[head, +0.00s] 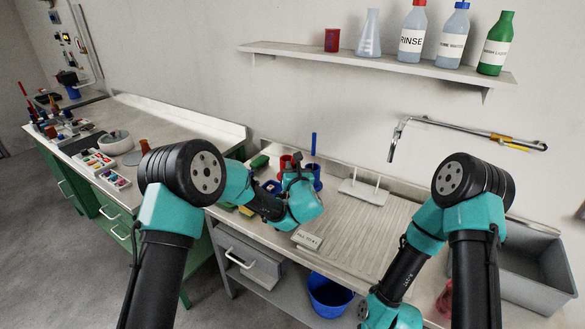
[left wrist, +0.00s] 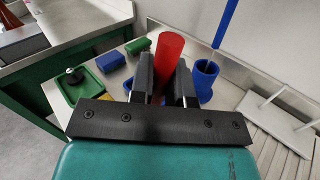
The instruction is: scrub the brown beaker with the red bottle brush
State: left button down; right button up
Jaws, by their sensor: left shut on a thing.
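My left gripper (head: 292,180) is over the back of the counter, shut on an upright red cylinder that looks like the handle of the red bottle brush (left wrist: 170,52). The fingers (left wrist: 165,82) press it from both sides in the left wrist view; its lower end and any bristles are hidden. A brown object, perhaps the brown beaker (head: 145,146), shows partly behind my left arm on the left bench; I cannot tell for sure. My right arm reaches down at the bottom right, and its gripper is out of view.
A blue holder (left wrist: 203,82) with a tall blue rod (left wrist: 226,18) stands just right of my left gripper. A white peg rack (head: 363,192) and ribbed drainboard (head: 350,228) lie further right. A grey sink (head: 535,285) is at far right. A shelf (head: 385,62) hangs above.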

pick_arm(q)
jog(key=shift+f, duration=0.6)
dwell(0.5)
jog(key=shift+s+a, duration=0.1)
jog(key=shift+s, duration=0.05)
